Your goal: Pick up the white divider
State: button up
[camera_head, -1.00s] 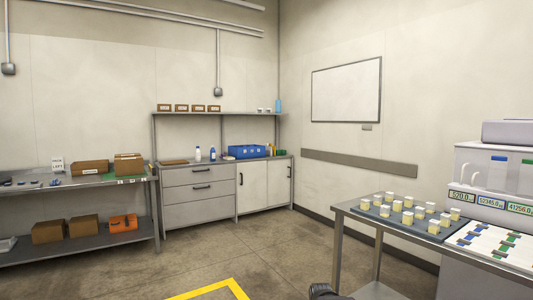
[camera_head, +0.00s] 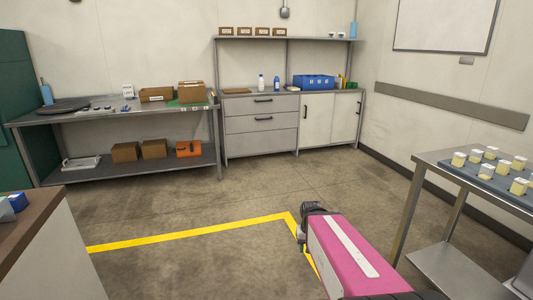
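I cannot make out a thing that is clearly the white divider. A small white upright card with dark lettering (camera_head: 128,91) stands on the left steel workbench (camera_head: 90,116). A white flat tray-like thing (camera_head: 80,162) lies on that bench's lower shelf. My own pink arm link with a white strip shows at the bottom, right of centre. Its dark far end hangs over open floor, well apart from the benches. No gripper fingers show.
A brown-topped counter (camera_head: 35,220) is at the lower left. Drawers (camera_head: 261,128) and a blue bin (camera_head: 313,82) are at the back. Yellow tape (camera_head: 190,238) marks clear floor.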

aim_at(338, 79)
jog(key=i+j, duration=0.1)
jog(key=i, duration=0.4)
jog(key=i+j, duration=0.15)
jog(key=i, duration=0.4)
jog(key=i+j, duration=0.1)
jog(key=i, duration=0.4)
jog(key=i+l+z, duration=0.1)
jog(key=i+z, duration=0.15)
jog(key=i, duration=0.4)
jog(key=i+z, duration=0.2)
jog(key=i, duration=0.45)
jog(key=i+j+z, duration=0.25)
jog(key=i, duration=0.4)
jog(key=i+l+z, duration=0.2)
jog(key=i, duration=1)
jog(key=i+j+z, duration=0.25)
jog(key=i, duration=0.9)
